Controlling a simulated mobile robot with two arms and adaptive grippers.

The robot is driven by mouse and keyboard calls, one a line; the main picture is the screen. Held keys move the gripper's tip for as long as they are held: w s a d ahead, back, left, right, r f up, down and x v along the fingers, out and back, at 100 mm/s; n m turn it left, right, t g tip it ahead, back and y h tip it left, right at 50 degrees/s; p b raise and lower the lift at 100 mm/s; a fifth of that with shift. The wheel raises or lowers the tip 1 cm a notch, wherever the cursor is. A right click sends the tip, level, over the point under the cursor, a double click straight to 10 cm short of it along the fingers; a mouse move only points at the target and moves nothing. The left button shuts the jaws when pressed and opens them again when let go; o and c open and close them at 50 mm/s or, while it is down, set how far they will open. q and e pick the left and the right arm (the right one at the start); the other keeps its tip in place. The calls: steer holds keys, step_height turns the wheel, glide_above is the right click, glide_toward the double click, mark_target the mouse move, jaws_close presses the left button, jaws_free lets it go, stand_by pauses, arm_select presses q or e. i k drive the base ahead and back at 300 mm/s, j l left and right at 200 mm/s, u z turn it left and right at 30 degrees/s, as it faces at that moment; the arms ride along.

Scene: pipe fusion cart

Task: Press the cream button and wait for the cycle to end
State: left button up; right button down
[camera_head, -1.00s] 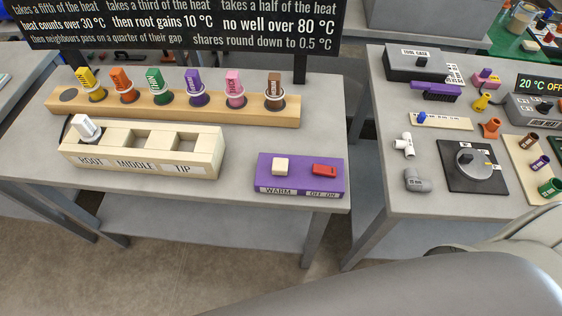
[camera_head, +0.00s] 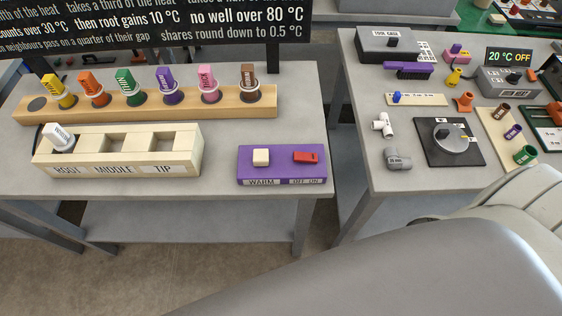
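The cream button (camera_head: 261,157) is a small raised block on the left part of a purple box (camera_head: 282,175) labelled WARM. A red switch (camera_head: 306,157) sits at the right of the same box, above an OFF / ON label. Nothing touches the button. A wooden block (camera_head: 190,162) with wells labelled ROOT, MIDDLE and TIP stands left of the box. A white plug (camera_head: 60,137) sits tilted in the ROOT well; the MIDDLE and TIP wells look empty. Neither gripper shows; a large grey part of my own arm fills the lower right.
A wooden rack (camera_head: 150,102) behind holds yellow, orange, green, purple, pink and brown plugs; its leftmost hole is empty. A black rule board (camera_head: 150,25) stands behind it. A second table at right carries a dial plate (camera_head: 449,142), pipe fittings and a 20 °C OFF display (camera_head: 509,56).

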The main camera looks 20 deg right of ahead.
mark_target(261, 157)
steer(key=k+j+z, duration=0.2)
steer(key=j+z, duration=0.15)
steer(key=k+j+z, duration=0.2)
steer(key=j+z, duration=0.2)
